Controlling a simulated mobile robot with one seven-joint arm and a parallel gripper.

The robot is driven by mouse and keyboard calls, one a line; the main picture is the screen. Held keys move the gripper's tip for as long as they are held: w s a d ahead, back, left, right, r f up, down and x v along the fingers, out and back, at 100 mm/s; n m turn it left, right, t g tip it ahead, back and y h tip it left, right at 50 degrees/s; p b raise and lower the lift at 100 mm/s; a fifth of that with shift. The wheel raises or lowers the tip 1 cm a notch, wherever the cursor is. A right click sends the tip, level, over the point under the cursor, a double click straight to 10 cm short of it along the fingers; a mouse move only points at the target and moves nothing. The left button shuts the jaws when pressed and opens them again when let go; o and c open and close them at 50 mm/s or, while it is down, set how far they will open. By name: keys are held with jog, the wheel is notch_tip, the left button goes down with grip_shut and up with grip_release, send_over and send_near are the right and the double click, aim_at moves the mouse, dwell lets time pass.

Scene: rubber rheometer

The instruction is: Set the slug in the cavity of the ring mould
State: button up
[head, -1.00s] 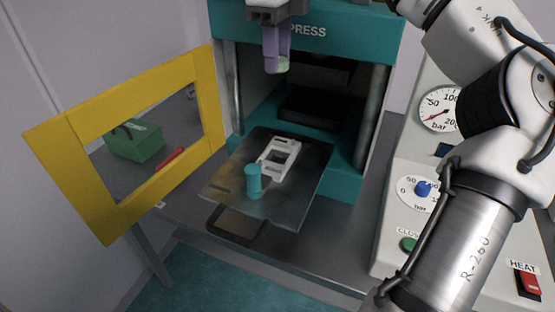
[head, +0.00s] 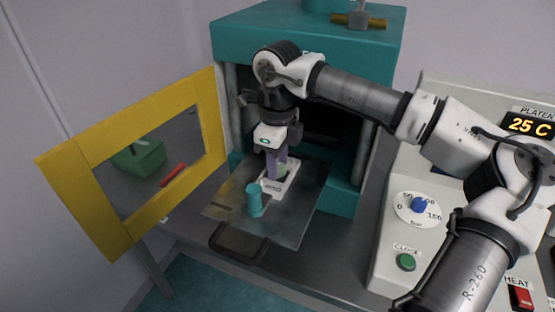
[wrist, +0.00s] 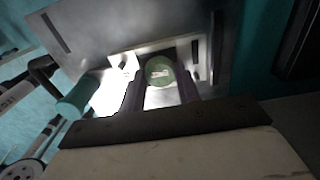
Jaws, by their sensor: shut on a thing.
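My gripper (head: 277,166), with purple fingers, points down over the ring mould and is shut on the slug. The slug (wrist: 160,71) is a small green round piece between the fingertips in the wrist view. In the head view it is mostly hidden by the fingers. The ring mould (head: 279,188) is a white plate lying on the dark metal tray (head: 290,228) in front of the press. The wrist view shows the mould's pale frame (wrist: 187,48) around the slug. The cavity is largely covered. I cannot tell whether the slug touches the mould.
The teal press (head: 310,43) rises behind. The yellow-framed guard door (head: 95,200) stands open at left. A control panel (head: 405,285) is at right.

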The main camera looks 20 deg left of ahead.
jog(key=shift+f, duration=0.35)
jog(key=shift+s, duration=0.1)
jog(key=shift+f, duration=0.1)
